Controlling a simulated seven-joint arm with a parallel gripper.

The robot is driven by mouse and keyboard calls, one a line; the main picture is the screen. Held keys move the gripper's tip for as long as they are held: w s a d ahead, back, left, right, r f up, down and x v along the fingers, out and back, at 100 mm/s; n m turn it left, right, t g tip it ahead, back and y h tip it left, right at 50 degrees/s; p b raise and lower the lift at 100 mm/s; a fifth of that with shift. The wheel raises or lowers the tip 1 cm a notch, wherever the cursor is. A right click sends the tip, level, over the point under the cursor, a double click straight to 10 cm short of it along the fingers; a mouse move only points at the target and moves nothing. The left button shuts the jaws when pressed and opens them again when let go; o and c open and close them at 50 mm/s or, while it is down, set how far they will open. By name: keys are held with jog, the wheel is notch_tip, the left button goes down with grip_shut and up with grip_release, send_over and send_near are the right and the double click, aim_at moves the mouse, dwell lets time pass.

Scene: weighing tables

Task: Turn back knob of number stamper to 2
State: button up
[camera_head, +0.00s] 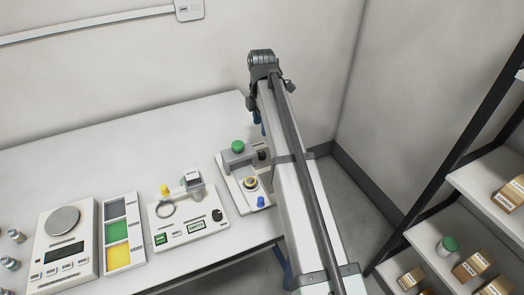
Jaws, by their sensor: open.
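What looks like the number stamper (231,187) stands near the right end of the white table. It is a pale base with a grey block and a green round top (238,147). A dark knob (262,154) sits at its back right, close beside my arm. A yellow-and-black dial (251,183) and a blue knob (261,201) are nearer the front. Any numbers are too small to read. My gripper (260,124) hangs behind the stamper, partly hidden by my arm; only blue parts show. It is open, and I see nothing held in it.
Left of the stamper stands a device with an "EMPTY" display (195,227). Further left are a tray with grey, green and yellow sections (117,256) and a scale (65,250). A shelf with boxes (472,267) is at right. The table's back left is clear; a wall stands behind.

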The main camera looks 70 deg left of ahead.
aim_at(262, 153)
notch_tip(262, 153, down, 12)
jog(key=shift+f, duration=0.25)
dwell(0.3)
jog(key=shift+c, duration=0.3)
jog(key=c, duration=1)
jog(key=shift+m, duration=2.9)
